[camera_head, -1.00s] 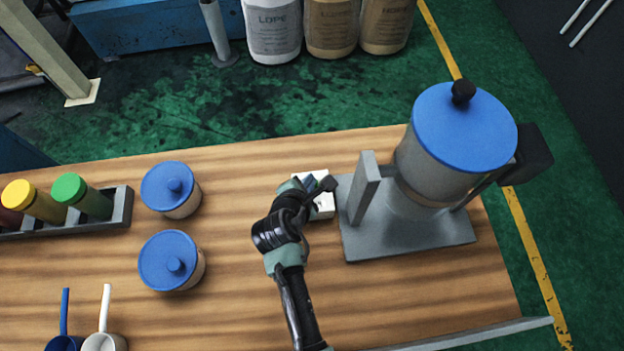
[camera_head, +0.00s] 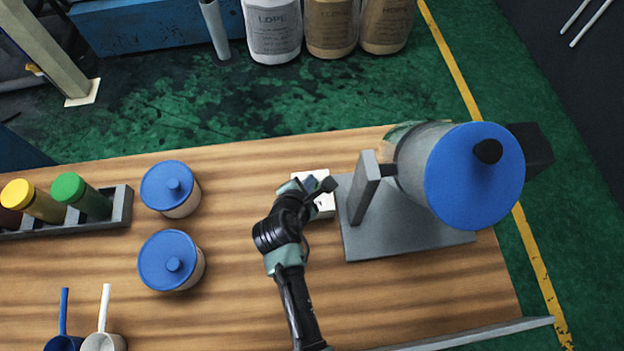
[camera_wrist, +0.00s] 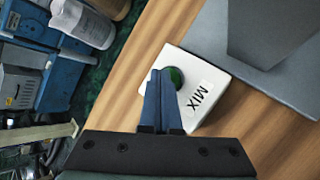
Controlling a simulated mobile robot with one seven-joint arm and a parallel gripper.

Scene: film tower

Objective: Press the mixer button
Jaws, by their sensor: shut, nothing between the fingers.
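The mixer (camera_head: 410,236) stands at the right of the table, its drum with the blue lid (camera_head: 470,185) tilted over to the right on its grey stand. The white button box (camera_head: 325,205) sits just left of the mixer base. My gripper also shows in the head view (camera_head: 311,184).
Two blue-lidded jars (camera_head: 172,262) stand left of my arm. A grey rack (camera_head: 120,208) with coloured-cap bottles is at the far left, and two scoops (camera_head: 104,340) lie at the front left. The table between the jars and the button box is clear.

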